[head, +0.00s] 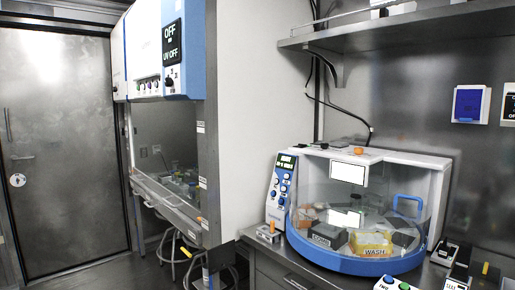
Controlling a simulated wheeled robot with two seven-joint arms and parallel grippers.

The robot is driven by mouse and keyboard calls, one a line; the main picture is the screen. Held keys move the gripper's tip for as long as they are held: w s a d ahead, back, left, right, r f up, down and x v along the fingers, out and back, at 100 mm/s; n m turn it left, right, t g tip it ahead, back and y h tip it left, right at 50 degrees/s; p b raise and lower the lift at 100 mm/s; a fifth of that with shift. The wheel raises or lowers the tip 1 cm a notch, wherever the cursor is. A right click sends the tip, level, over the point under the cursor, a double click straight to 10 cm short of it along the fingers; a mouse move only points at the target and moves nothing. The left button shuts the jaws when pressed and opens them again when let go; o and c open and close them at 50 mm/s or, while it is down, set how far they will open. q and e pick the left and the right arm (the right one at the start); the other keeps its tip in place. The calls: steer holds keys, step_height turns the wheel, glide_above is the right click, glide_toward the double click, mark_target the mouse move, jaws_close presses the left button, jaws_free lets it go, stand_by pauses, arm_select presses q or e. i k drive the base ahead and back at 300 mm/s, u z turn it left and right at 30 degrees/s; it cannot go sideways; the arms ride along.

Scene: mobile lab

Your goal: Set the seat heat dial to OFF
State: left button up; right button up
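I cannot pick out a dial labelled seat heat; the small labels are too fine to read. Several blue knobs and buttons sit on the white control panel (281,188) at the left of the round blue-and-white machine (365,262). A small box with blue and green round controls (396,284) is cut off by the bottom edge. More small devices (446,252) stand at the lower right. I make out neither gripper clearly in the head view.
A fume hood (165,50) with an OFF display stands left of centre. A stool (178,240) is below it. A metal door (65,150) is at far left.

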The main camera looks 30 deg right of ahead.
mark_target(358, 150)
steer(key=u, duration=0.55)
steer(key=i, duration=2)
steer(key=z, duration=2.2)
